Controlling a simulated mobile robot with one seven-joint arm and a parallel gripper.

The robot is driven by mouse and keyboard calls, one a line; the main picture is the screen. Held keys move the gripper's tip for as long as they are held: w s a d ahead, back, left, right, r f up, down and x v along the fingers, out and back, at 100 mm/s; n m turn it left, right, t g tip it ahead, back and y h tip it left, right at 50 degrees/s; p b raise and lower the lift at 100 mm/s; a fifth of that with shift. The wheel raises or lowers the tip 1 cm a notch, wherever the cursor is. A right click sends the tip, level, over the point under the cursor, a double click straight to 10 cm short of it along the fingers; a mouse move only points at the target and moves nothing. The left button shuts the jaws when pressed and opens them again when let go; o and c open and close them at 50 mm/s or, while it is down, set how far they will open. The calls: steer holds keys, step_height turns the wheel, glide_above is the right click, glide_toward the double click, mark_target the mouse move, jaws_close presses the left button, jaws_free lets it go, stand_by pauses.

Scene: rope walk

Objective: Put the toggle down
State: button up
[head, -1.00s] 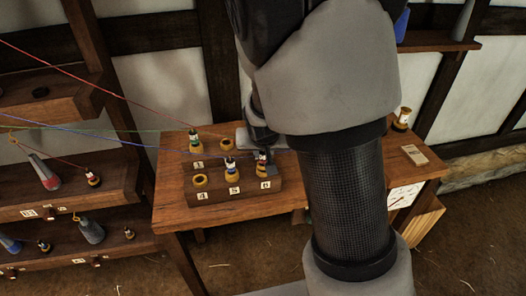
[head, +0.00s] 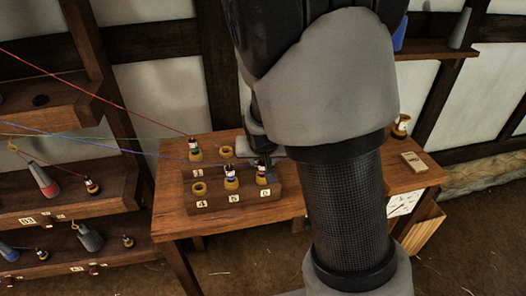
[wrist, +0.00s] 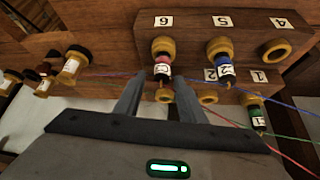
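A small dark toggle with a pink-red band and white tag (wrist: 162,69) stands in the yellow ring by label 6 on a wooden rack (head: 245,204). In the head view its lower part (head: 262,179) shows in the front-right place. My gripper (wrist: 159,76) has one fingertip on each side of the toggle. Gaps show beside the toggle in the wrist view, so the fingers look open. In the head view my gripper (head: 264,161) is over this place and hides the toggle's top.
A blue-banded toggle (wrist: 220,68) stands at label 5, close beside. A green-banded toggle (wrist: 256,116) stands at label 1. The ring at label 4 (wrist: 276,50) is empty. Coloured strands cross from the left. Shelves with spools stand left.

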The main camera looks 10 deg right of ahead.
steer(key=s+r+n+y+p, duration=0.1)
steer(key=s+r+p, duration=0.5)
steer(key=s+r, duration=1.9)
steer(key=shift+r+n+g+p, duration=0.4)
steer(key=shift+r+n, duration=0.2)
steer(key=shift+r, duration=0.25)
